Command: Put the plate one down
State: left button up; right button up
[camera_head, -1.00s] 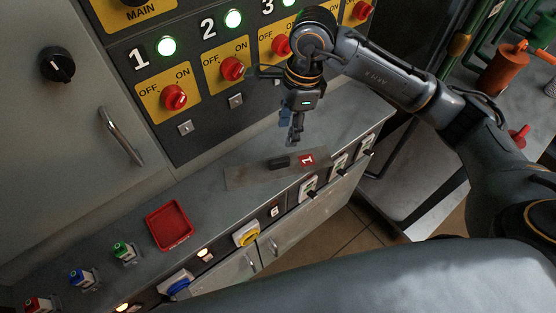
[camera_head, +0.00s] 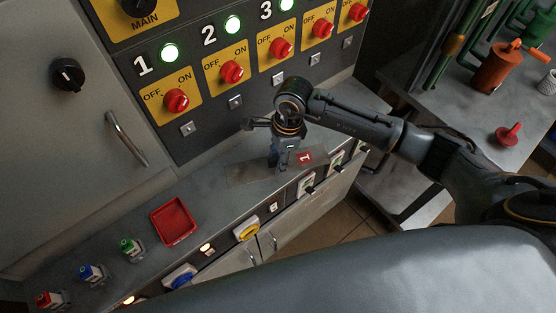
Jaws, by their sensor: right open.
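Plate one (camera_head: 240,173) is a flat grey plate with a red label (camera_head: 304,158) marked 1. It lies flat on the grey ledge under the control panel. My right gripper (camera_head: 276,166) points down over the middle of the plate, where its dark handle is now hidden. The gripper's jaws are open and low over the plate; I cannot tell whether they touch the handle. My left gripper is not in view.
A red tray (camera_head: 173,222) sits on the ledge (camera_head: 208,203) left of the plate. Green, blue and red plugs (camera_head: 92,273) stand further left. Red rotary switches (camera_head: 232,72) line the panel behind. A metal table (camera_head: 420,180) stands at the right.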

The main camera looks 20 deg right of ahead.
grip_shut()
dwell(0.3)
